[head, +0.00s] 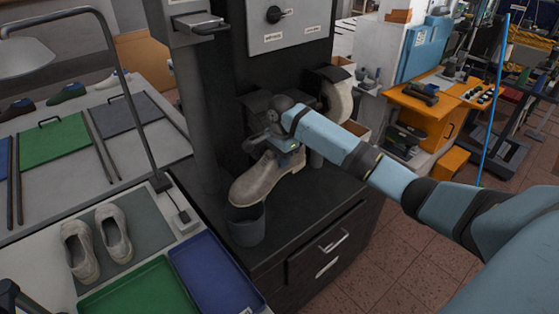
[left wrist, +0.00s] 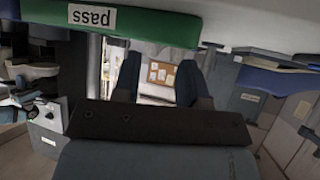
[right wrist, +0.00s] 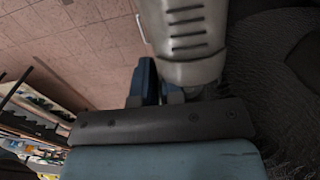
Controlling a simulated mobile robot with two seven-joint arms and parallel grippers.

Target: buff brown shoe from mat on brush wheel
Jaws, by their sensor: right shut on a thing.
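The shoe (head: 262,181), a pale grey-brown laced one, is held toe toward the lower left in front of the dark buffing machine. My right gripper (head: 289,158) is shut on its upper end. The right wrist view shows the laced shoe (right wrist: 183,42) at the fingertips (right wrist: 160,85). A dark bristly brush wheel (right wrist: 285,75) is close beside the shoe there; I cannot tell whether they touch. In the head view, my arm and the housing hide most of that wheel. My left gripper (left wrist: 160,80) is open and empty in the left wrist view.
A pair of pale shoes (head: 82,250) stands on a grey mat (head: 148,228) at the left. Green (head: 135,297) and blue (head: 212,270) trays lie in front. A dark cup (head: 246,226) stands under the shoe's toe. A pale wheel (head: 338,101) sits right of my gripper.

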